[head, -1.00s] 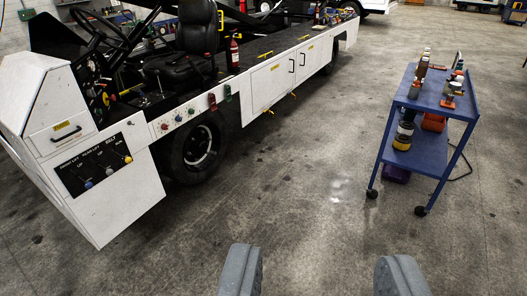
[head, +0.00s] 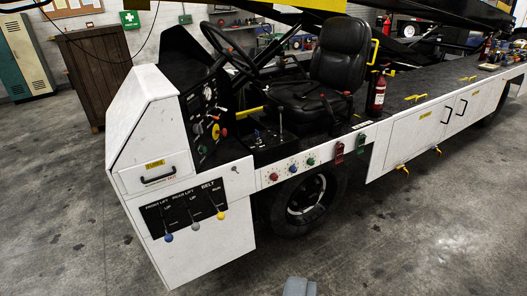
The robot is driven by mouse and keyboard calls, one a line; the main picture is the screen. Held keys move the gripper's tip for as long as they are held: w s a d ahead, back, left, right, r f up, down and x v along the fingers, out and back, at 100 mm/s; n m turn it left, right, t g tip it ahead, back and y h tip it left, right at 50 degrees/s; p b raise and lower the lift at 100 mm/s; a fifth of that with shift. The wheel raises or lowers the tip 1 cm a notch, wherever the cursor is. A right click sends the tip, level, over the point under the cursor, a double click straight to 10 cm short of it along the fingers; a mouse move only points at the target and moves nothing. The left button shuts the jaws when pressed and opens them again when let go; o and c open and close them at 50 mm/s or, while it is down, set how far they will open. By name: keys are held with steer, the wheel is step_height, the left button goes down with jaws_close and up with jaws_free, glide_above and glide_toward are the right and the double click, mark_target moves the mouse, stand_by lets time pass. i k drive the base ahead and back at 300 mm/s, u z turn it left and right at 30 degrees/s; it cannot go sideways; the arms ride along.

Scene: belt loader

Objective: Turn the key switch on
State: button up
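The white belt loader (head: 205,259) fills the middle of the head view, with its driver's station facing me. Its black dash panel (head: 203,118) carries gauges, a yellow round piece and red knobs. A small dark fitting (head: 235,169) on the white panel right of the drawer may be the key switch; it is too small to tell its position. My gripper (head: 298,287) shows only as one grey fingertip at the bottom edge, well short of the loader and touching nothing visible. The rest of it is out of the picture, so its opening does not show.
A lever panel (head: 184,212) with blue, grey and yellow knobs is on the loader's front. The steering wheel (head: 229,48) and black seat (head: 340,57) are above. A fire extinguisher (head: 378,92) stands behind the seat. The floor (head: 400,240) in front is clear.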

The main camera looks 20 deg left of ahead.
mark_target(257, 141)
steer(key=u, duration=0.05)
steer(key=i, duration=3.1)
steer(key=u, duration=0.8)
